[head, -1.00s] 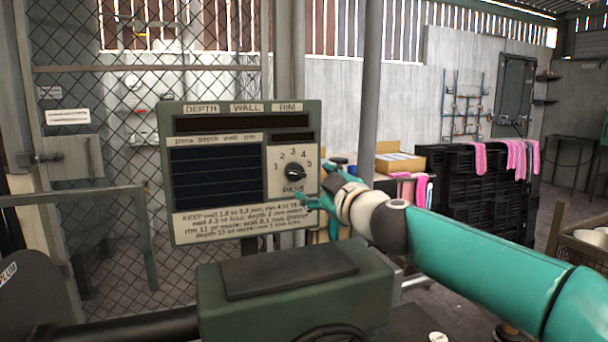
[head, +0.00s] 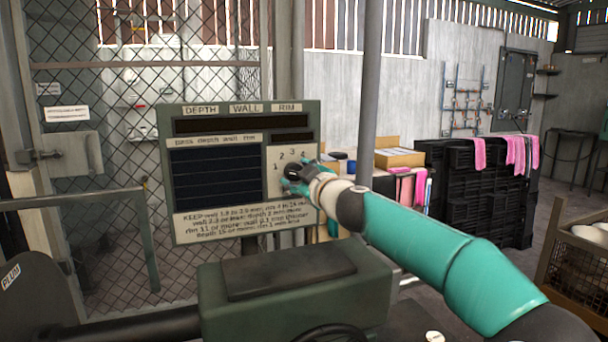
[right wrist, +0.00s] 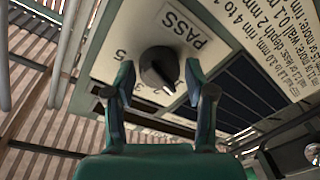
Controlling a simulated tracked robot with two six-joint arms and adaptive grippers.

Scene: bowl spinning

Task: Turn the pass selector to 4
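The pass selector is a round black knob (right wrist: 158,67) on the pale panel of a green display box (head: 166,190). In the head view my right gripper (head: 292,180) largely covers the knob. The numbers 1 to 4 show above it; the 5 is hidden. In the right wrist view the open fingers of my right gripper (right wrist: 160,72) stand on either side of the knob, with small gaps to it. The PASS label (right wrist: 184,25) lies beyond it. The knob's ridge points toward the low-number side; the exact number is unclear. My left gripper is out of view.
A green machine housing (head: 225,308) with a dark top pad stands below the box. A grey pole (head: 369,80) rises just right of the box. Black crates (head: 470,200) with pink cloths and a cardboard box (head: 400,155) stand behind my right arm.

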